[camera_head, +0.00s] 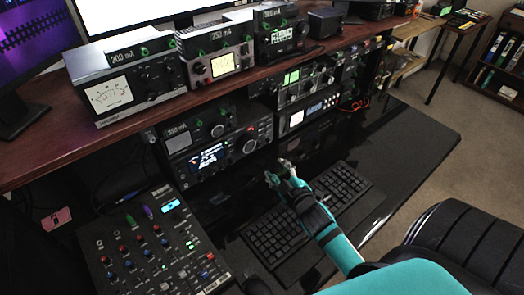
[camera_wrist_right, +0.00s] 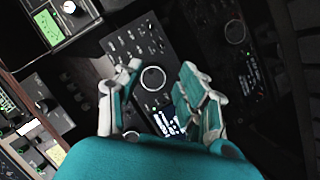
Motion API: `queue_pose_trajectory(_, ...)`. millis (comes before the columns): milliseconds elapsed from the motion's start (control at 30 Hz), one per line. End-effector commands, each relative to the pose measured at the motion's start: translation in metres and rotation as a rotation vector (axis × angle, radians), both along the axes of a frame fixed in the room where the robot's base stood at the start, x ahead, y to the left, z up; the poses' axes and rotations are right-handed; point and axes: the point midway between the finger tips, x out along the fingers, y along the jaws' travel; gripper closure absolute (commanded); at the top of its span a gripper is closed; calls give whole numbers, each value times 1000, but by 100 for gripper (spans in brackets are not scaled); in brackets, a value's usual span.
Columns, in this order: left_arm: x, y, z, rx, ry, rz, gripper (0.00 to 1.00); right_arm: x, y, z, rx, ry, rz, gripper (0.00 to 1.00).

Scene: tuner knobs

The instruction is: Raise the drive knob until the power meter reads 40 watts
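My right gripper (camera_head: 277,172) is above the desk, in front of the radios and beside the keyboard. In the right wrist view its two teal-and-white fingers (camera_wrist_right: 160,90) are spread apart with nothing between them. A large round knob (camera_wrist_right: 153,78) on a black panel shows beyond the gap, apart from the fingers. A black radio (camera_head: 217,150) with a lit screen has a large knob (camera_head: 249,146). A white-faced needle meter (camera_head: 110,94) is on the shelf unit at left. I cannot tell which knob is drive or which meter shows power; readings are too small. My left gripper is not in view.
A black keyboard (camera_head: 277,233) lies under my right arm. A mixer (camera_head: 150,249) full of knobs is at the front left. Several radio units stand along the wooden shelf (camera_head: 42,128). A black chair (camera_head: 468,243) is at right. The glossy desk (camera_head: 405,140) is clear right of the keyboard.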

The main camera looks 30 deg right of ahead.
Motion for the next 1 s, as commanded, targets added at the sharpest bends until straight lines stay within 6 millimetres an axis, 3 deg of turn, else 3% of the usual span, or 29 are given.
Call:
queue_pose_trajectory(200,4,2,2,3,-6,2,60,48,-10,-12,0,-1,-1,61)
queue_pose_trajectory(500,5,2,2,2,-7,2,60,104,-22,-28,0,-1,-1,61)
queue_pose_trajectory(700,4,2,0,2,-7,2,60,124,-26,-35,-1,-1,0,61)
queue_pose_trajectory(1000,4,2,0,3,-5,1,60,129,-27,-37,-1,0,0,61)
